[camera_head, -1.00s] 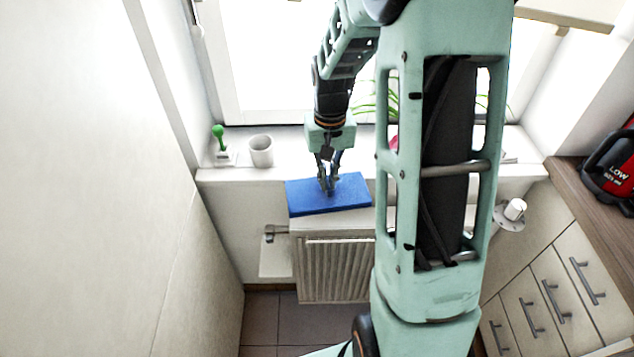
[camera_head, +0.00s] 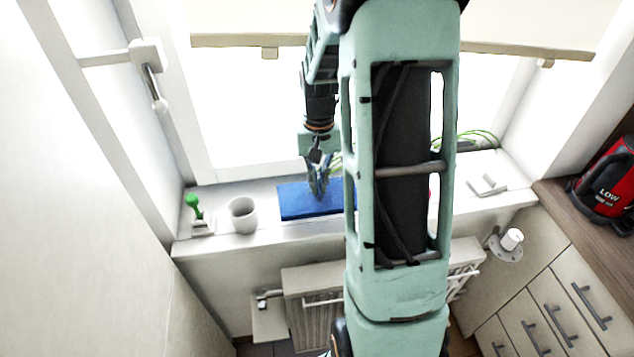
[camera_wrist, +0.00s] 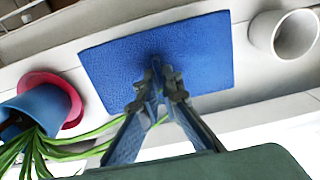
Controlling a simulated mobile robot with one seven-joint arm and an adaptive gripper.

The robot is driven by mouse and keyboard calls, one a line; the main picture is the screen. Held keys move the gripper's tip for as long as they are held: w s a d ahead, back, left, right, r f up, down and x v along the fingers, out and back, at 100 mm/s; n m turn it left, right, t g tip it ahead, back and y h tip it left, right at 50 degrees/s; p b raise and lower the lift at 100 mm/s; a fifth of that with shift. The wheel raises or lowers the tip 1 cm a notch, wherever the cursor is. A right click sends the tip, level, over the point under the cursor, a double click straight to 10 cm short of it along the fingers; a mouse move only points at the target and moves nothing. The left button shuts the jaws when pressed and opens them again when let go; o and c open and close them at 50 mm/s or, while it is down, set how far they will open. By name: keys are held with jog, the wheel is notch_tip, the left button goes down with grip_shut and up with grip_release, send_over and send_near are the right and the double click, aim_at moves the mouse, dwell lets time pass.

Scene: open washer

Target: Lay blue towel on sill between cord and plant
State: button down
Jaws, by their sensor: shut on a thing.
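The blue towel (camera_head: 295,205) is a flat, stiff-looking rectangle over the window sill (camera_head: 275,232), right of a white cup. My gripper (camera_head: 319,194) is shut on the middle of the towel from above. I cannot tell whether the towel touches the sill. In the wrist view the towel (camera_wrist: 112,72) spreads around my gripper (camera_wrist: 157,72). The plant (camera_wrist: 40,148) has long green leaves, a blue pot and a red saucer, beside the towel. In the head view my arm hides most of the plant; some leaves (camera_head: 476,136) show. I cannot make out a cord.
The white cup (camera_head: 243,215) stands close left of the towel, with a green-knobbed object (camera_head: 195,207) further left. A small white item (camera_head: 488,186) lies on the sill at right. The window is behind; a radiator (camera_head: 312,312) is below. A red appliance (camera_head: 605,185) stands on the right counter.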

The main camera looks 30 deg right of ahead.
aim_at(318, 199)
jog(key=shift+f+b, duration=2)
jog(key=shift+f, duration=0.6)
jog(key=shift+f+b, duration=0.3)
jog(key=shift+f, duration=0.15)
jog(key=c, duration=2)
grip_release()
jog(key=shift+c, duration=0.2)
jog(key=shift+r, duration=0.15)
notch_tip(318, 199, up, 7)
jog(key=shift+r, duration=0.2)
